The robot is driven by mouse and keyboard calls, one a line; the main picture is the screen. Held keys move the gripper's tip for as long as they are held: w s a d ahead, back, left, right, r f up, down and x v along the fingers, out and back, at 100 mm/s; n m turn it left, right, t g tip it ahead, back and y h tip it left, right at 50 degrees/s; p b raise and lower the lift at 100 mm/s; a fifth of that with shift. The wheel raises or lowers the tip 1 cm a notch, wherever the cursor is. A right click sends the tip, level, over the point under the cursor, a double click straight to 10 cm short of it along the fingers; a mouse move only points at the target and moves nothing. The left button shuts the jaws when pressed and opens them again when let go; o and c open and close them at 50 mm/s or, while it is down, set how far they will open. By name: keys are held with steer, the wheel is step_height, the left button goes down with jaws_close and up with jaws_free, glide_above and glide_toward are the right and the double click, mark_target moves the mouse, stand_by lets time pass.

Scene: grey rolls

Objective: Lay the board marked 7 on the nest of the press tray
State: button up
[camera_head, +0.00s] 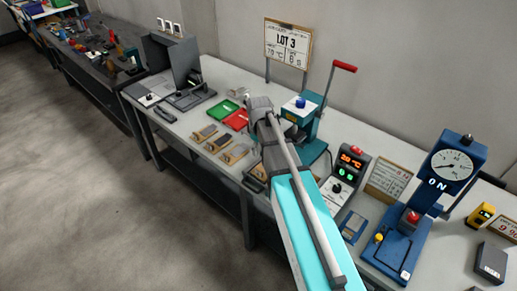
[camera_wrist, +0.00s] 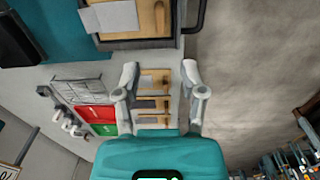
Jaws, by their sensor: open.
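My gripper (camera_wrist: 159,68) shows in the wrist view with its two fingers spread wide and nothing between the tips. Beyond the fingers, small boards (camera_wrist: 149,104) lie in a row on tan wooden holders; they also show in the head view (camera_head: 207,131). I cannot read any number on them, so I cannot tell which is marked 7. A dark-framed tray with a handle (camera_wrist: 191,15) and a tan wooden nest (camera_wrist: 147,18) is at the top of the wrist view. A pale grey piece (camera_wrist: 115,16) shows at this nest. In the head view my arm hides part of the tray area.
A teal press (camera_head: 306,121) with a red-tipped lever (camera_head: 344,67) stands behind my arm. Green (camera_head: 222,110) and red (camera_head: 237,120) trays lie beyond the holders. A controller (camera_head: 345,180) and a blue gauge press (camera_head: 405,240) stand to the right.

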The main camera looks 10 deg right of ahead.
steer(key=s+m, duration=0.7)
steer(key=s, duration=0.9)
